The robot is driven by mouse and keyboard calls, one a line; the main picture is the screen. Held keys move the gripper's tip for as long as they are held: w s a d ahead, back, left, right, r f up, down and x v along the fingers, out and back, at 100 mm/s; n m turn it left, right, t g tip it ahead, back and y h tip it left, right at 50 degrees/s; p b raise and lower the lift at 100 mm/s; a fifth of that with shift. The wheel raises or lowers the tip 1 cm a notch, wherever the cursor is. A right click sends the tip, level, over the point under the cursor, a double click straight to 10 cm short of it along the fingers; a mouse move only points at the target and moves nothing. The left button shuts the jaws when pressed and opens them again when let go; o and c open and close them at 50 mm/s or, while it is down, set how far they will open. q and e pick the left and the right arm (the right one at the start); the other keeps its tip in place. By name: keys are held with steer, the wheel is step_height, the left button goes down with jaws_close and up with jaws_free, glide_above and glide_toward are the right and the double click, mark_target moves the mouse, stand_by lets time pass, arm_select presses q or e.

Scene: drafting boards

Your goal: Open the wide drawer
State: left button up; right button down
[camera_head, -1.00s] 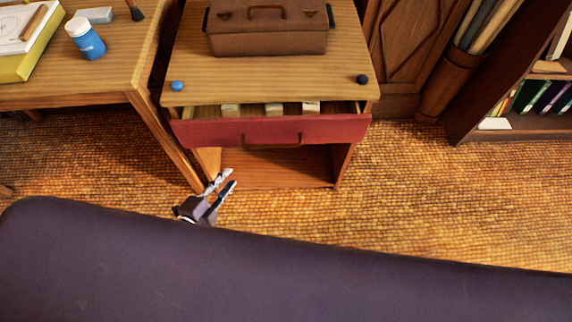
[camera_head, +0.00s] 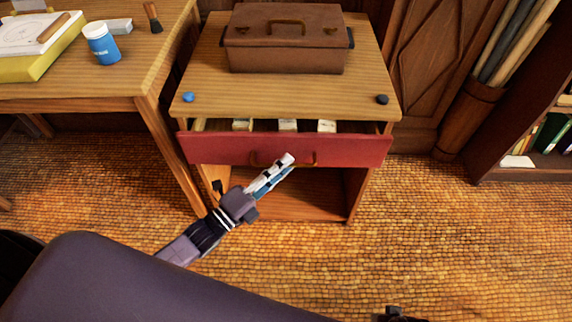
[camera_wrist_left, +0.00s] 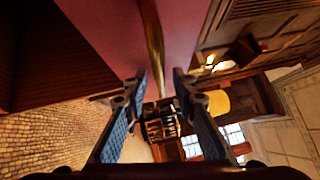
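The wide drawer (camera_head: 350,152) has a red front and sits in the wooden cabinet below its top. It stands partly pulled out, with several pale blocks showing inside. Its brass handle (camera_head: 312,160) is on the middle of the front and is partly hidden by my left gripper (camera_head: 287,160). In the left wrist view the red front (camera_wrist_left: 105,25) is close, and the handle (camera_wrist_left: 153,40) runs down between the two fingers of my left gripper (camera_wrist_left: 159,80). The fingers are apart, and I cannot tell whether they touch the handle. A dark part at the bottom edge may be my right gripper (camera_head: 398,315).
A brown toolbox (camera_head: 285,50), a blue knob (camera_head: 188,97) and a black knob (camera_head: 382,99) are on the cabinet top. A desk (camera_head: 110,75) with a blue jar (camera_head: 102,46) stands at left, a bookshelf (camera_head: 505,140) at right. The floor (camera_head: 400,220) before the cabinet is clear.

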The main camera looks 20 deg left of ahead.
arm_select(q)
steer(key=shift+w+d, duration=0.25)
steer(key=shift+w, duration=0.25)
jaws_close()
